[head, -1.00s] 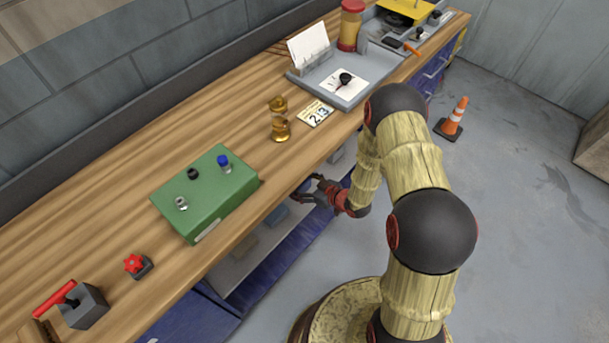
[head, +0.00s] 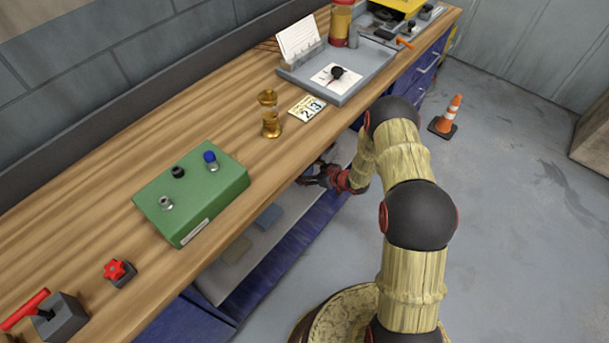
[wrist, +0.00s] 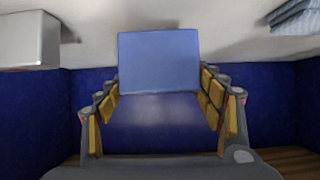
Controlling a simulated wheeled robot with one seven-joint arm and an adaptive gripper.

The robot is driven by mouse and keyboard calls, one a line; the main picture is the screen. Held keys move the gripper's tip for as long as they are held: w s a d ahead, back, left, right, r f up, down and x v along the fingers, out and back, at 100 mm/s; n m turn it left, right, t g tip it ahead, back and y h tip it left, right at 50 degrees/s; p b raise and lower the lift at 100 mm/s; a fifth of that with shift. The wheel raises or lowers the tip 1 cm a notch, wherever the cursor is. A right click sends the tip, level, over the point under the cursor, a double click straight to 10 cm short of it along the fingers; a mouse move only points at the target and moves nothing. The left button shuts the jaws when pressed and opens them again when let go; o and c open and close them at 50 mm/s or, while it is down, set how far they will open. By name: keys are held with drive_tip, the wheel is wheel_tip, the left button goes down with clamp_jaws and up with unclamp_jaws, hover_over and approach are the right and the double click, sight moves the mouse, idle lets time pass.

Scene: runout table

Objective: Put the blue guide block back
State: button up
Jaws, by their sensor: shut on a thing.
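The blue guide block (wrist: 158,62) is between the fingers of my gripper (wrist: 163,95) in the wrist view, its plain blue face toward the camera. My gripper is shut on it. In the head view my gripper (head: 318,176) is below the table's front edge, at the open shelf space (head: 287,214). The held block cannot be made out in the head view. A pale surface lies beyond the block in the wrist view; whether they touch I cannot tell.
On the lower shelf lie a flat blue piece (head: 268,216) and a beige piece (head: 237,249). In the wrist view a pale block (wrist: 28,40) is upper left and a ridged blue-grey thing (wrist: 293,17) upper right. A green box (head: 190,195) stands on the tabletop above.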

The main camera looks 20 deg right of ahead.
sight(308, 174)
drive_tip(key=shift+w+d+f+b, duration=0.15)
drive_tip(key=shift+f+b, duration=0.35)
drive_tip(key=shift+f, duration=0.4)
drive_tip(key=shift+w+a+f+b, duration=0.1)
drive_tip(key=shift+f+b, duration=0.4)
drive_tip(key=shift+f, duration=0.35)
drive_tip(key=shift+f, duration=0.15)
drive_tip(key=o, duration=1.8)
drive_tip(key=shift+s, duration=0.1)
